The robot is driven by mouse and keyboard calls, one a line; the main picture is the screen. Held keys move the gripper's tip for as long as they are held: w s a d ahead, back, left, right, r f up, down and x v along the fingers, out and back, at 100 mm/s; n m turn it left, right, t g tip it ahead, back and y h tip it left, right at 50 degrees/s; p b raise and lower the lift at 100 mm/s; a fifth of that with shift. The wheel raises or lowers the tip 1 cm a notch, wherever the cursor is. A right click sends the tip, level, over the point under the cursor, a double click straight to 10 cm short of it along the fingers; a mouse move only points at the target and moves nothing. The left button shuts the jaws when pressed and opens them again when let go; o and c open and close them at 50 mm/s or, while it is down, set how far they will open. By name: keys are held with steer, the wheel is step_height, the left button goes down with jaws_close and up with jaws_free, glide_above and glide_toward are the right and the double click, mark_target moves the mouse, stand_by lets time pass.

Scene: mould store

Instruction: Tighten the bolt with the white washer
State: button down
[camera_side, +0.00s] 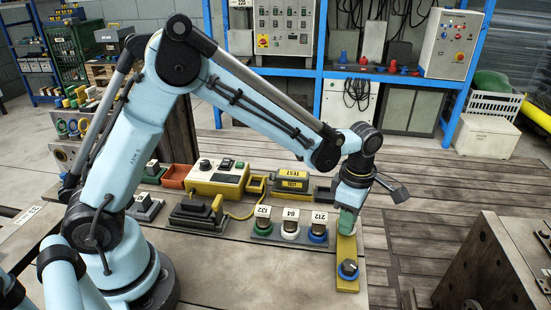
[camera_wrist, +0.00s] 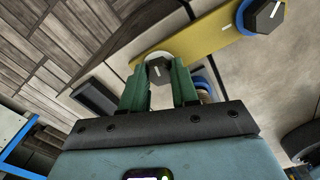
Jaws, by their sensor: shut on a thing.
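A yellow bar (camera_side: 346,250) lies at the front right of the bench; it also shows in the wrist view (camera_wrist: 205,35). A dark hex bolt with a blue washer (camera_side: 348,270) sits at its near end, with a white line on its head. My gripper (camera_side: 347,226) points down over the bar's far end. In the wrist view its green fingers (camera_wrist: 161,84) are shut on a dark hex bolt head (camera_wrist: 159,70) with a white line on top. A white washer (camera_wrist: 154,59) shows partly around this bolt. The fingers hide this bolt in the side view.
Labelled pieces with green (camera_side: 262,228), white (camera_side: 290,232) and blue (camera_side: 317,236) rings stand left of the bar. Behind them are a yellow control box (camera_side: 216,180) and yellow TEST blocks (camera_side: 293,180). A dark metal block (camera_side: 490,265) stands at the right.

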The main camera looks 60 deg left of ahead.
steer(key=m, duration=1.2)
steer(key=shift+m, duration=0.4)
steer(key=m, duration=1.2)
steer(key=shift+m, duration=0.3)
steer(key=m, duration=1.2)
steer(key=shift+m, duration=0.4)
steer(key=m, duration=1.3)
